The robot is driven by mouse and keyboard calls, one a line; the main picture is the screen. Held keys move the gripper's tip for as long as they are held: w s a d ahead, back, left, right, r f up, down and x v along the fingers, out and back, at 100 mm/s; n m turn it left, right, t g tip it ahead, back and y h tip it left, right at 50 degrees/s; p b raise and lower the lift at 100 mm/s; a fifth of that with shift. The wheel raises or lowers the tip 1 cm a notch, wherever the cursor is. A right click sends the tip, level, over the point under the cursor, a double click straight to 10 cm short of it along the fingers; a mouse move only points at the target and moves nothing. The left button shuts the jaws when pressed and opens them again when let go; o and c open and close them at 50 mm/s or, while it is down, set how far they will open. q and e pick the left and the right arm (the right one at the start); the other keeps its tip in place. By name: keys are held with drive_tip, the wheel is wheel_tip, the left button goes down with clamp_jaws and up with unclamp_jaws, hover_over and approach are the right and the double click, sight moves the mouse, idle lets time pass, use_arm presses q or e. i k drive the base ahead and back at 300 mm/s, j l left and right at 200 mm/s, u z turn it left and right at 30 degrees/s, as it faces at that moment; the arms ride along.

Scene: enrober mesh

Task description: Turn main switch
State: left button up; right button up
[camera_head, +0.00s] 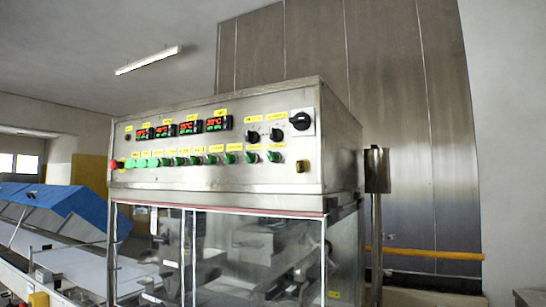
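The main switch (300,121) looks to be the large black rotary knob on a pale square plate, at the upper right of the steel control panel (215,180). Neither of my grippers shows in the head view.
The panel also holds several lit displays (218,123), a row of green buttons (196,160) and a red button (115,164). Clear panes enclose the machine below. A steel post box (377,169) stands at the right. A conveyor with blue covers (50,208) is at the left.

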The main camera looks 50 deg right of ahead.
sight(301, 122)
drive_tip(key=z, duration=1.4)
drive_tip(key=i+j+z, duration=0.25)
drive_tip(key=j+z, duration=0.5)
drive_tip(key=i+j, duration=0.05)
drive_tip(key=j, duration=0.05)
